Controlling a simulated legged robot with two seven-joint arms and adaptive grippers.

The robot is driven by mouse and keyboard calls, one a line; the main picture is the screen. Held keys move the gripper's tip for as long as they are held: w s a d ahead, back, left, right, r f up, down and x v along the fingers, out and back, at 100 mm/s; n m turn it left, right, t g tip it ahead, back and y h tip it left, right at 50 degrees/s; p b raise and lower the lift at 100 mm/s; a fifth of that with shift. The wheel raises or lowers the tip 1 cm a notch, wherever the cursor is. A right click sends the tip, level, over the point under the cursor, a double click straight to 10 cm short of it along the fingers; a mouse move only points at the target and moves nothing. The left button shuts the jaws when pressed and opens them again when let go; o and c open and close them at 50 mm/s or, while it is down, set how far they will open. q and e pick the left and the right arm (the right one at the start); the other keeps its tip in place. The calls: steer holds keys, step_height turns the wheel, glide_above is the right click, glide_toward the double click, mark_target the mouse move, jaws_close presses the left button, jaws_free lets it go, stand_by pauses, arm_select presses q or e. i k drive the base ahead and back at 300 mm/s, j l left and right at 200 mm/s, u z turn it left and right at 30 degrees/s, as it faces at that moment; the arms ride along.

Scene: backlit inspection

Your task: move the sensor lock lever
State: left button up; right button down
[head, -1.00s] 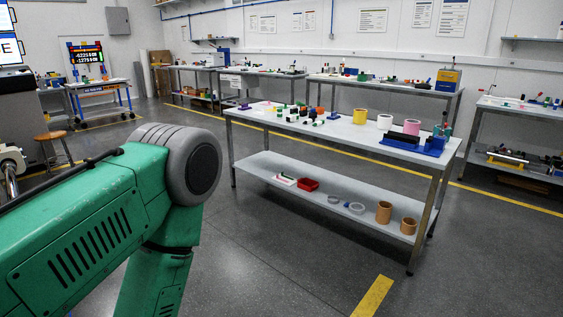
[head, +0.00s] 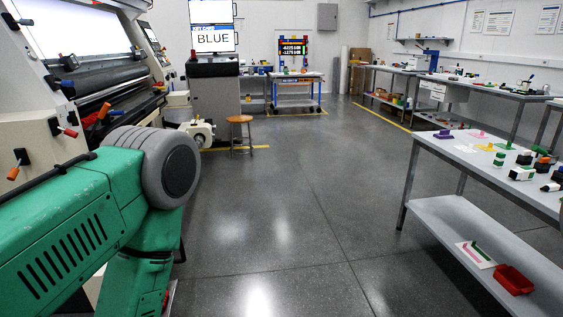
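A large machine (head: 30,118) with a bright backlit panel (head: 80,25) stands at the left. I cannot tell which one is the sensor lock lever. My green arm crosses the lower left, in front of the machine's lower part. Neither of my grippers is in view.
A screen (head: 212,39) reading "BLUE" stands behind the machine. A wooden stool (head: 240,120) and a small white device (head: 198,132) are on the floor. A workbench (head: 455,160) with coloured parts stands at right. The floor between is clear.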

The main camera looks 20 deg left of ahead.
mark_target(66, 83)
steer(key=i+u, duration=0.3)
steer(key=i, duration=0.45)
steer(key=i+l+u, duration=0.2)
steer(key=i+u, duration=0.15)
steer(key=i, duration=0.35)
